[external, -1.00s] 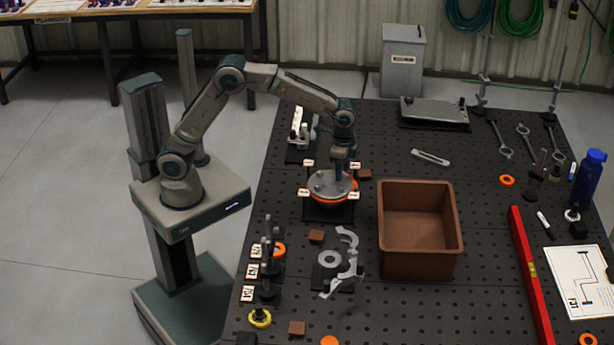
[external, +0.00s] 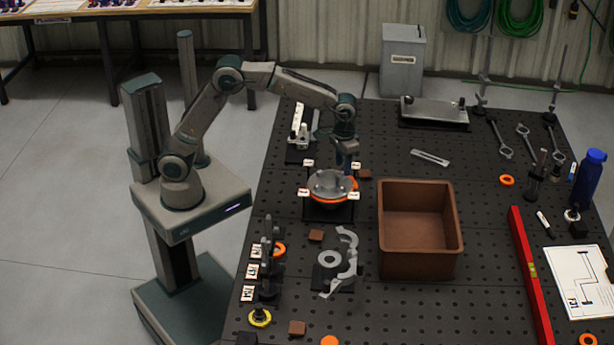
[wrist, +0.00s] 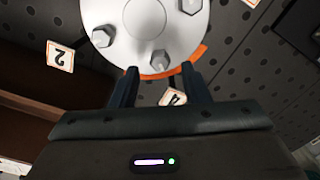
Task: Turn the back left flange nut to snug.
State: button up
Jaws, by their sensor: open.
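The round grey flange (external: 326,186) with an orange ring under it sits on a black stand on the bench. In the wrist view the flange (wrist: 135,32) shows three hex nuts: one at left (wrist: 103,36), one at upper right (wrist: 189,7), and one at the lower edge (wrist: 159,60). My gripper (wrist: 158,72) is open, its fingertips on either side of the lower-edge nut's line. In the external view my gripper (external: 346,167) is above the flange's far right side. I cannot tell which nut is the back left one, or whether the fingers touch a nut.
Small numbered cards stand around the flange, one marked 2 (wrist: 60,56). A brown bin (external: 418,268) stands to the right. Grey curved parts (external: 345,262) lie in front. A row of labelled black fixtures (external: 267,270) is at front left.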

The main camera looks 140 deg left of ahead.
aim_at(342, 174)
notch_tip(342, 174, up, 12)
jog(key=s+d+f+m, duration=0.1)
jog(key=s+d+m, duration=0.1)
jog(key=d, duration=0.8)
jog(key=s+d+f+m+t, duration=0.1)
jog(key=d+m, duration=0.3)
jog(key=d, duration=0.6)
jog(key=s+d+f+m+t, duration=0.1)
jog(key=d+m, duration=0.3)
jog(key=d, duration=0.6)
jog(key=shift+s+d, duration=0.15)
jog(key=shift+s, duration=0.65)
